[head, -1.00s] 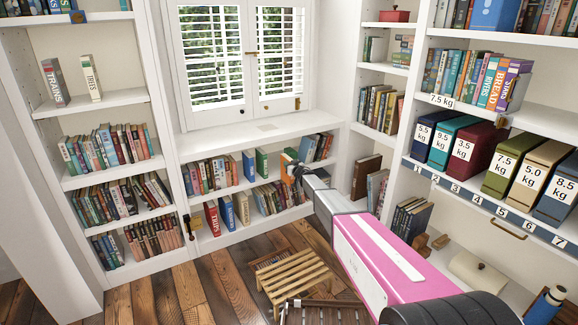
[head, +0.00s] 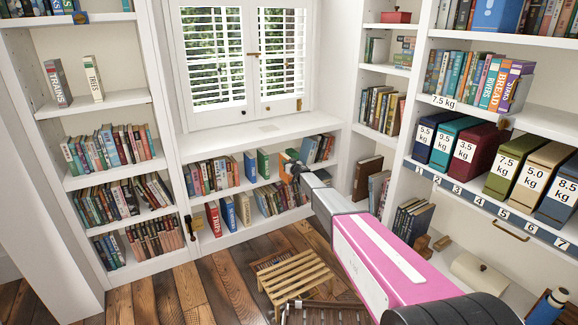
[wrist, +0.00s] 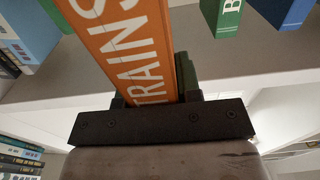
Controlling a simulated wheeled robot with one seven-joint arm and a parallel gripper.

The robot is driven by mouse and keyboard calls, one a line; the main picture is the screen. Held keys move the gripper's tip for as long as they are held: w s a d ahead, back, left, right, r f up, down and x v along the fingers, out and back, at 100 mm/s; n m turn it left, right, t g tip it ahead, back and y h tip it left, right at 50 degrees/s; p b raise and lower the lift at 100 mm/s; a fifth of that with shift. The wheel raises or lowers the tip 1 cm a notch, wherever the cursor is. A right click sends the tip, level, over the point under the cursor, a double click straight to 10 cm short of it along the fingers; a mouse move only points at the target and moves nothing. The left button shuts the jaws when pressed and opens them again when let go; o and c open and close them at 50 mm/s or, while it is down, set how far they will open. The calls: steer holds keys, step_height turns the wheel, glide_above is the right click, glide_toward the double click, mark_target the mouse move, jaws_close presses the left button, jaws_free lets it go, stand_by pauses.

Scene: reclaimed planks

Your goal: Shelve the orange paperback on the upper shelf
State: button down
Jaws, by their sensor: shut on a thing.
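The orange paperback (wrist: 125,45), with TRAINS in white letters along its spine, is held by my gripper (wrist: 156,98); its far end runs out of the wrist view. In the head view a small part of the orange paperback (head: 287,157) shows at my gripper (head: 291,168), in front of the low bookcase under the window. The upper shelf (head: 236,187) of that bookcase holds a row of books at left, a blue book (head: 250,167) and a green book (head: 263,162). Whether the paperback touches the shelf cannot be told.
More books stand right of my gripper on the upper shelf (head: 318,150). The lower shelf holds a red book (head: 213,219) and blue books (head: 229,213). A wooden slatted stool (head: 292,275) stands on the floor. The right bookcase holds weight-labelled boxes (head: 470,152).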

steer(key=x, duration=1.2)
steer(key=shift+w+a, duration=0.25)
steer(key=shift+w, duration=0.05)
steer(key=shift+f, duration=0.15)
stand_by(0.6)
steer(key=c, duration=0.7)
jaws_free()
steer(key=shift+c, duration=0.2)
steer(key=shift+s+f, duration=0.1)
